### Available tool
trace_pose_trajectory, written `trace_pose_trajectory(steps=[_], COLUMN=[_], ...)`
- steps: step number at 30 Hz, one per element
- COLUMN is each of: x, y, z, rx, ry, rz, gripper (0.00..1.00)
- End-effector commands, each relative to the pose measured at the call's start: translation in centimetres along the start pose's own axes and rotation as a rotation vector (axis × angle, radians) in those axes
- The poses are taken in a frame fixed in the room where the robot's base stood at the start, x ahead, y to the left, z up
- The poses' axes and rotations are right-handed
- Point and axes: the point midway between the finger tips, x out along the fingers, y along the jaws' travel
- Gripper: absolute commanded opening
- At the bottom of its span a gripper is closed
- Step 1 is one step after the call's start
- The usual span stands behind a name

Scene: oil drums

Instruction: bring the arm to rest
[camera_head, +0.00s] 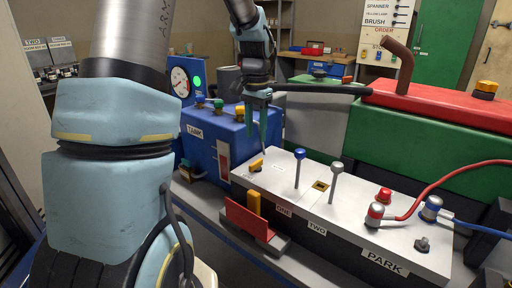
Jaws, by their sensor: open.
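My arm fills the left side of the head view, with its far links reaching in from the top. My gripper (257,138) hangs pointing down at the upper middle, above the far left end of the white-topped control panel (325,205). Its fingers are apart and I see nothing between them. The gap between the fingertips and the panel is hard to judge. A small yellow switch (256,165) sits on the panel just below the fingers.
A blue tank (215,140) with a gauge stands behind left. A green-and-red machine (430,130) stands behind right.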

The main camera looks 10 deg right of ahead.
Motion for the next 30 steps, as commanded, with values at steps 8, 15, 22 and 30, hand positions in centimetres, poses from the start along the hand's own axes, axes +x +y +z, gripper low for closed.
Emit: trace_pose_trajectory(steps=[8, 15, 22, 30], x=[-1.4, -1.4, 0.1, 3.0], y=[0.0, -0.1, -1.5, -0.9], z=[0.0, 0.3, 7.4, 18.7], rx=[0.0, -0.008, -0.241, -0.629], ry=[0.0, 0.0, 0.037, 0.113], rz=[0.0, 0.0, -0.019, -0.043], gripper=[0.45, 0.45, 0.45, 0.45])
